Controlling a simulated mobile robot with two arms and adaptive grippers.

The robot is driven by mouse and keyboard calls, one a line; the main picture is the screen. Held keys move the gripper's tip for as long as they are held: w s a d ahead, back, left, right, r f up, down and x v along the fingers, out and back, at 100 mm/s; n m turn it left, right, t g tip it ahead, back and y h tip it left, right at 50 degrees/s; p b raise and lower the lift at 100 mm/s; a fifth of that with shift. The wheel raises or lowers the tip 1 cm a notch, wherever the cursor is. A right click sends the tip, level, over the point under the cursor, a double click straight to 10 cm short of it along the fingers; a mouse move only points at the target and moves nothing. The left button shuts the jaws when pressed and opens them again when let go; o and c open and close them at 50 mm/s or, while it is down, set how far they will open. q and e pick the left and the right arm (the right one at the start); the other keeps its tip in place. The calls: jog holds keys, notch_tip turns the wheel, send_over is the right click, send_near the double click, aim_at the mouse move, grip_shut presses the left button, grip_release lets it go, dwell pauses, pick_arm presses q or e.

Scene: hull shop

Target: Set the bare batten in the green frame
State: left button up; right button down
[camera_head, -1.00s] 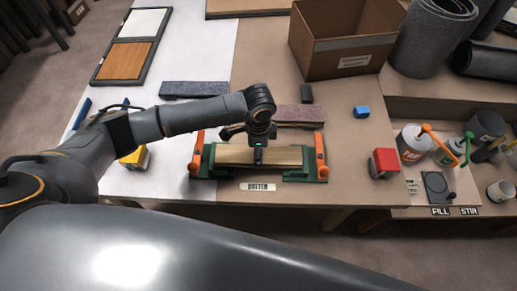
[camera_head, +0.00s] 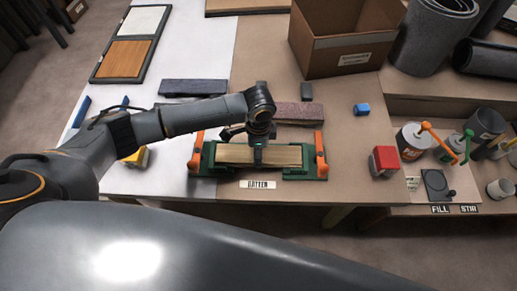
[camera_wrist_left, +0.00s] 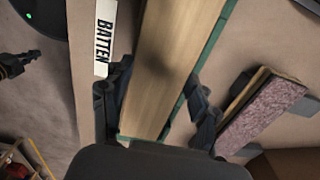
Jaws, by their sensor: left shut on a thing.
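The bare batten (camera_head: 285,156) is a plain light-wood strip, lying level between the two ends of the green frame (camera_head: 310,172). My left gripper (camera_head: 259,157) points down over its middle and is shut on it. In the left wrist view the batten (camera_wrist_left: 170,60) runs between the two dark fingers, with a green frame edge (camera_wrist_left: 218,40) along its right side. Whether the batten rests fully on the frame's bottom is hidden. Orange clamp arms (camera_head: 320,150) stand at both frame ends. My right gripper is out of view.
A "BATTEN" label (camera_head: 257,184) lies in front of the frame. A purple-topped strip (camera_head: 300,113) and a dark strip (camera_head: 193,87) lie behind.

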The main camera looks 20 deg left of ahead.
pick_arm(q)
jog(key=shift+f, duration=0.5)
dwell(0.9)
jog(key=o, duration=1.3)
jog(key=shift+o, duration=0.2)
notch_tip(320, 180, up, 7)
jog(key=p, duration=0.8)
